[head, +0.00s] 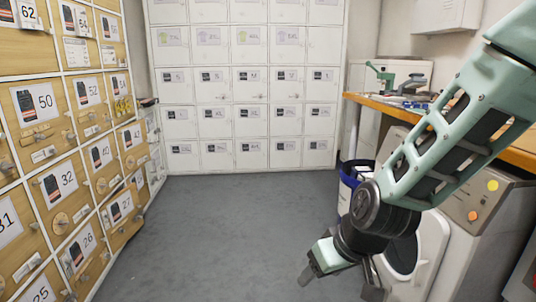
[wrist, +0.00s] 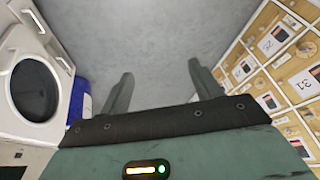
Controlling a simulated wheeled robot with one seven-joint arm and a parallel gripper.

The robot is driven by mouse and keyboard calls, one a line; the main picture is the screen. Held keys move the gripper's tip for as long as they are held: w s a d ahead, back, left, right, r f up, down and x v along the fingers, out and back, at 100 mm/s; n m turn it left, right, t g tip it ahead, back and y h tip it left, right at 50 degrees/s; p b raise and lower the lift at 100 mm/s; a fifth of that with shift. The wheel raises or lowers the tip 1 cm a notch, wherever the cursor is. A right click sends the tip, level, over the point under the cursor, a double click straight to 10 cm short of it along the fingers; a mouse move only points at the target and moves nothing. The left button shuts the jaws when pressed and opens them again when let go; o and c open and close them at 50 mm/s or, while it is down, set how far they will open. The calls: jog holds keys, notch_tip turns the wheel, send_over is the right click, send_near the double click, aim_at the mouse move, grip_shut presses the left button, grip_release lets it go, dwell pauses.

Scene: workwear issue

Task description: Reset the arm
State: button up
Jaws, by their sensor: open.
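My gripper (head: 338,277) hangs at the lower right of the head view, at the end of my green arm, which reaches in from the right edge. In the wrist view its two fingers (wrist: 160,90) stand well apart, with bare grey floor between and beyond them. It is open and holds nothing. The arm is bent downward in front of the white machine (head: 425,250) with a round door.
Numbered wooden lockers (head: 60,180) line the left; the one marked 27 appears ajar. White lockers (head: 245,90) fill the back wall. A blue bin (head: 349,185) stands beside the machines, under a wooden worktop (head: 395,103). The grey floor (head: 220,230) in the middle is clear.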

jog(key=s+d+r+n+g+h, duration=0.1)
jog(key=s+d+r+n+g, duration=0.15)
jog(key=s, duration=0.75)
jog(key=s+d+r+n+g+h, duration=0.15)
jog(key=s+r, duration=0.25)
jog(key=s, duration=0.7)
notch_tip(320, 180, up, 23)
jog(key=a+m+p, duration=0.1)
jog(key=p, duration=2.2)
jog(key=shift+w+p, duration=0.4)
jog(key=shift+w, duration=0.05)
jog(key=shift+c, duration=0.3)
